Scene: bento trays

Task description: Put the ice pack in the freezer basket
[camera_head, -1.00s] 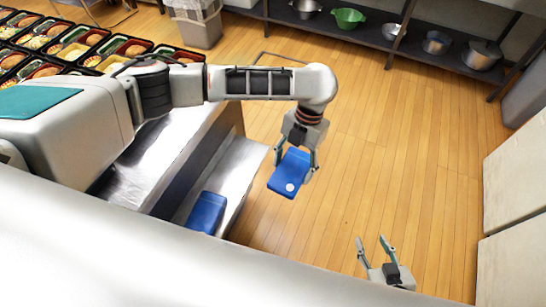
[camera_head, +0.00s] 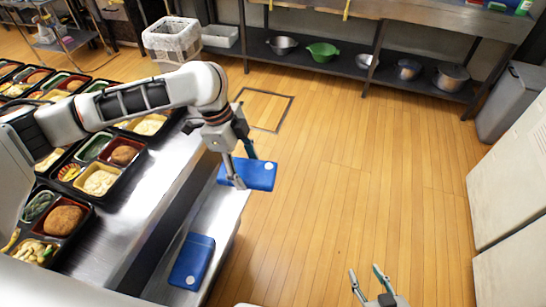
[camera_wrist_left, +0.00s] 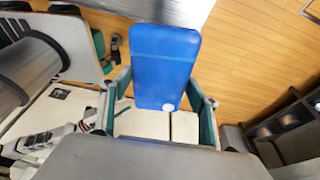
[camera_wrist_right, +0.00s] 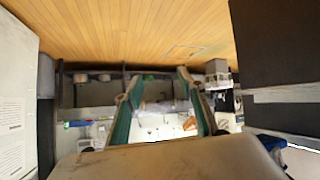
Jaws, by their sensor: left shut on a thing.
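My left gripper (camera_head: 243,168) is shut on a blue ice pack (camera_head: 262,176), a flat slab with a pale round spot. It holds the pack in the air near the metal bench's edge. The left wrist view shows the pack (camera_wrist_left: 165,65) between the two fingers. A second blue pack (camera_head: 192,262) lies on the bench's lower shelf, below the held one. My right gripper (camera_head: 366,274) is open and empty over the floor; its spread fingers also show in the right wrist view (camera_wrist_right: 155,85). I cannot identify a freezer basket for certain.
Several black bento trays (camera_head: 100,180) fill the bench at left. A lined white bin (camera_head: 172,40) and a white tub (camera_head: 220,36) stand at the back. Bowls and pots sit on a low back shelf (camera_head: 340,68). White cabinets (camera_head: 510,175) stand at right. The middle floor is clear.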

